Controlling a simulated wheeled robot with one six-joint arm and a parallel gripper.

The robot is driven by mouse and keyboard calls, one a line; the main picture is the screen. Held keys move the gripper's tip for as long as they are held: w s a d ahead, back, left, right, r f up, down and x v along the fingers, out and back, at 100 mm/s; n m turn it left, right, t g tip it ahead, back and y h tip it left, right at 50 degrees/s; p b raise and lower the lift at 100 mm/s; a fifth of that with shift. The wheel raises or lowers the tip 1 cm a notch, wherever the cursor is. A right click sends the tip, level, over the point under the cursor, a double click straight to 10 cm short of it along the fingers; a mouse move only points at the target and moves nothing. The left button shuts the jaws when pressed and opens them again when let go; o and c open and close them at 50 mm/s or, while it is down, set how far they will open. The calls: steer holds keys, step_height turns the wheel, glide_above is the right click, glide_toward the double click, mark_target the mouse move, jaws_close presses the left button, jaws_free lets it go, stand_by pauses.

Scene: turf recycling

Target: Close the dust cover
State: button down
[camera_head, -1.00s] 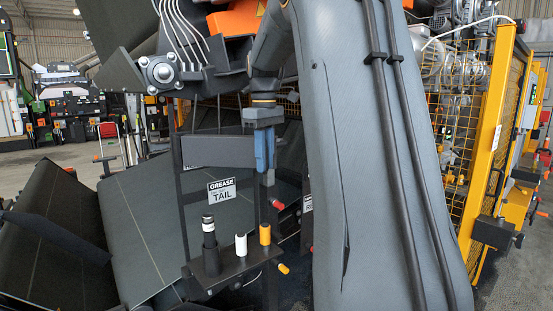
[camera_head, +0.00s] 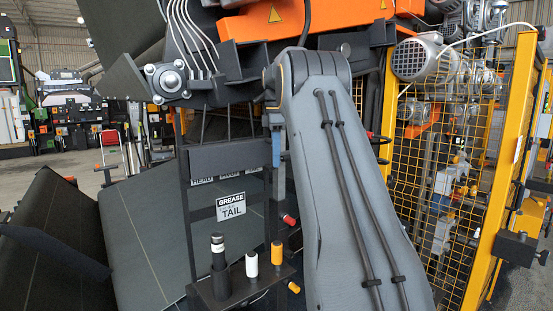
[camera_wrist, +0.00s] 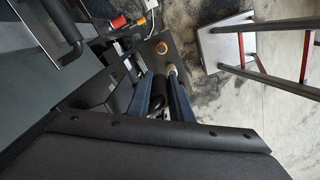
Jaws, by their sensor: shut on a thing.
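The dust cover looks to be the dark grey panel (camera_head: 228,156) across the top of the black grease-point frame, with a row of partly covered labels under its lower edge. My gripper (camera_head: 276,150) points down at the panel's right end, its blue fingers partly hidden by my arm. In the wrist view my gripper (camera_wrist: 165,100) shows two dark blue fingers close together, with a black rounded piece near their tips. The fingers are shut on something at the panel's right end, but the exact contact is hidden.
Below, a small shelf holds a black cylinder (camera_head: 218,258), a white one (camera_head: 251,264) and an orange one (camera_head: 277,254). A GREASE TAIL sign (camera_head: 231,207) hangs above. A yellow mesh fence (camera_head: 512,140) stands right; a dark conveyor belt (camera_head: 140,235) lies left.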

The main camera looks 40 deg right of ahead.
steer(key=shift+w+a, duration=0.1)
steer(key=shift+w, duration=0.25)
steer(key=shift+w+a, duration=0.1)
steer(key=shift+a, duration=0.05)
steer(key=c, duration=1.6)
jaws_free()
steer(key=shift+c, duration=0.2)
steer(key=shift+o, duration=0.3)
steer(key=shift+s+d, duration=0.25)
steer(key=shift+d, duration=0.05)
steer(key=shift+r+b, duration=0.6)
steer(key=shift+r, duration=3.3)
